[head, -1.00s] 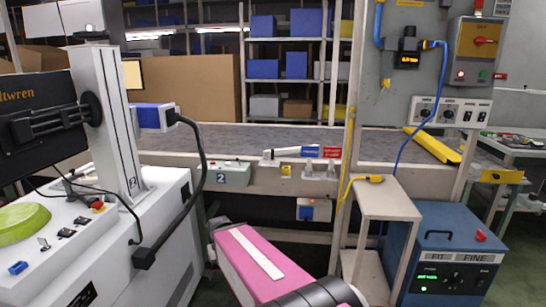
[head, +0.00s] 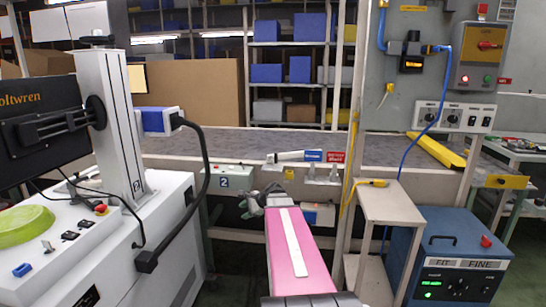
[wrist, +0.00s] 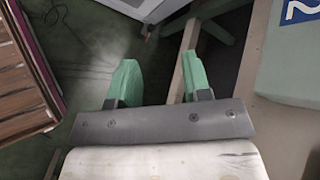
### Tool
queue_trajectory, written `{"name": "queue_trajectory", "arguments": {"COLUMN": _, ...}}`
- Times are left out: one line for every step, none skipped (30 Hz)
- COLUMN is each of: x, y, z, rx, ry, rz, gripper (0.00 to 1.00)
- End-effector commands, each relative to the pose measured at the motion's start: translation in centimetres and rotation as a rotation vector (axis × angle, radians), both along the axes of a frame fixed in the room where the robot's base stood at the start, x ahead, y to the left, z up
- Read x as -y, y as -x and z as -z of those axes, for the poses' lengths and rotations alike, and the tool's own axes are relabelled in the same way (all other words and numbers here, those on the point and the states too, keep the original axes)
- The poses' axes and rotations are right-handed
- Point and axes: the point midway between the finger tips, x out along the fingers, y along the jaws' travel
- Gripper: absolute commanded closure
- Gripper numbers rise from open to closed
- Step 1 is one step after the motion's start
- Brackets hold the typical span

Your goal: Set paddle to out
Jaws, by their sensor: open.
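What looks like the paddle is a white lever (head: 287,157) on the front edge of the conveyor. It lies nearly level, its right end by a blue label (head: 312,156) and a red label (head: 334,156) whose words are too small to read. My gripper (head: 252,201) is below and a little left of the lever, in front of the conveyor edge and apart from the lever. In the wrist view, its two green fingers (wrist: 155,84) are apart with nothing between them. The lever does not show in the wrist view.
A grey-green box marked 2 (head: 231,177) sits just left of the lever; it shows in the wrist view (wrist: 287,70). A white machine (head: 150,230) stands at left. A small stand (head: 388,198) and blue cabinet (head: 458,250) are at right. The conveyor belt (head: 240,142) looks clear.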

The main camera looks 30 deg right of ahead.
Motion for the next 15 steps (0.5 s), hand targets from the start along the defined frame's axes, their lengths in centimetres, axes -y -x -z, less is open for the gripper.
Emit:
{"name": "queue_trajectory", "arguments": {"x": 2.6, "y": -1.3, "z": -1.6, "rx": 0.006, "ry": -0.090, "rz": 0.088, "gripper": 0.56}}
{"name": "queue_trajectory", "arguments": {"x": 3.9, "y": -1.8, "z": -2.6, "rx": 0.008, "ry": -0.148, "rz": 0.138, "gripper": 0.56}}
{"name": "queue_trajectory", "arguments": {"x": 5.6, "y": -2.5, "z": -3.9, "rx": 0.009, "ry": -0.226, "rz": 0.202, "gripper": 0.56}}
{"name": "queue_trajectory", "arguments": {"x": 6.9, "y": -2.9, "z": -5.0, "rx": 0.012, "ry": -0.286, "rz": 0.247, "gripper": 0.56}}
{"name": "queue_trajectory", "arguments": {"x": 8.3, "y": -3.2, "z": -6.1, "rx": 0.016, "ry": -0.346, "rz": 0.291, "gripper": 0.56}}
{"name": "queue_trajectory", "arguments": {"x": 10.2, "y": -3.7, "z": -7.5, "rx": 0.019, "ry": -0.429, "rz": 0.346, "gripper": 0.56}}
{"name": "queue_trajectory", "arguments": {"x": 11.7, "y": -3.9, "z": -8.5, "rx": 0.023, "ry": -0.489, "rz": 0.385, "gripper": 0.56}}
{"name": "queue_trajectory", "arguments": {"x": 13.1, "y": -4.1, "z": -9.6, "rx": 0.025, "ry": -0.550, "rz": 0.420, "gripper": 0.56}}
{"name": "queue_trajectory", "arguments": {"x": 14.9, "y": -4.3, "z": -11.0, "rx": 0.030, "ry": -0.629, "rz": 0.463, "gripper": 0.56}}
{"name": "queue_trajectory", "arguments": {"x": 16.3, "y": -4.3, "z": -12.0, "rx": 0.033, "ry": -0.684, "rz": 0.491, "gripper": 0.56}}
{"name": "queue_trajectory", "arguments": {"x": 17.5, "y": -4.3, "z": -12.9, "rx": 0.035, "ry": -0.737, "rz": 0.516, "gripper": 0.56}}
{"name": "queue_trajectory", "arguments": {"x": 19.0, "y": -4.3, "z": -14.0, "rx": 0.039, "ry": -0.804, "rz": 0.545, "gripper": 0.56}}
{"name": "queue_trajectory", "arguments": {"x": 20.0, "y": -4.2, "z": -14.7, "rx": 0.042, "ry": -0.848, "rz": 0.562, "gripper": 0.56}}
{"name": "queue_trajectory", "arguments": {"x": 20.9, "y": -4.2, "z": -15.4, "rx": 0.043, "ry": -0.887, "rz": 0.577, "gripper": 0.56}}
{"name": "queue_trajectory", "arguments": {"x": 22.0, "y": -4.0, "z": -16.2, "rx": 0.046, "ry": -0.933, "rz": 0.593, "gripper": 0.56}}
